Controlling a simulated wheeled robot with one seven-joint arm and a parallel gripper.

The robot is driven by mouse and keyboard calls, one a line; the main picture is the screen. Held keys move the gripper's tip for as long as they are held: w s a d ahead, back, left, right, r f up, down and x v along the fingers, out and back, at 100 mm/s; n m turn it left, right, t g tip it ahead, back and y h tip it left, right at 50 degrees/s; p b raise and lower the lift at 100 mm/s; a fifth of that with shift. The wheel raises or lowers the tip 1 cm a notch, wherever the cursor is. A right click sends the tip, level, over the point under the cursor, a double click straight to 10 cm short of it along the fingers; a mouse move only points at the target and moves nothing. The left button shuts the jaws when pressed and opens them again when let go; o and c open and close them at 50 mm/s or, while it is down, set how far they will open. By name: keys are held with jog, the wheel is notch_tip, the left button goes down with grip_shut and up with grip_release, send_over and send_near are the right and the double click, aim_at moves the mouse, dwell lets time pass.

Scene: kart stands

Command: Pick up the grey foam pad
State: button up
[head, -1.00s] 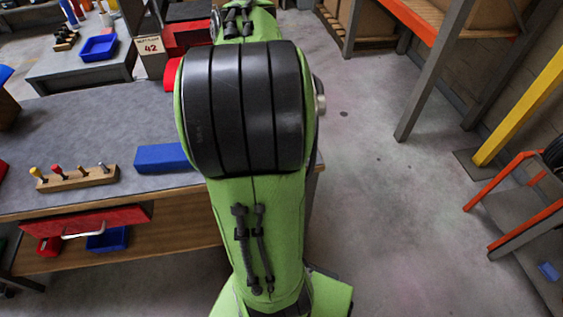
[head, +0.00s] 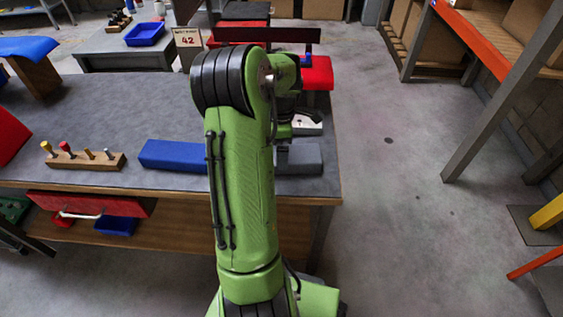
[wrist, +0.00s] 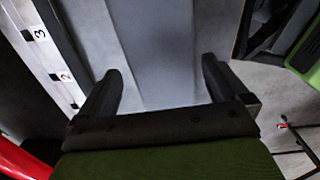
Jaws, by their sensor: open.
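The grey foam pad (head: 302,158) is a flat block on the grey workbench (head: 110,115), near its right front corner. My arm hides its left part in the head view. In the wrist view a broad blue-grey face, which looks like the pad (wrist: 178,40), fills the space ahead of and between the fingers. My gripper (wrist: 162,66) is open, with one finger towards each side of that face and nothing gripped. I cannot tell the height of the fingertips above it. In the head view the gripper is mostly hidden behind my arm, close to the pad.
A blue block (head: 172,155) lies left of my arm, beside a wooden holder with several pegs (head: 85,161). A white numbered strip (wrist: 45,55) lies left of the fingers in the wrist view. A red block (head: 317,72) stands behind. Open floor (head: 390,200) is on the right.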

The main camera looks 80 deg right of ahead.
notch_tip(320, 180, down, 4)
jog(key=shift+s+r+b, duration=0.1)
jog(key=shift+b, duration=0.45)
jog(key=shift+a+r, duration=0.1)
jog(key=c, duration=0.8)
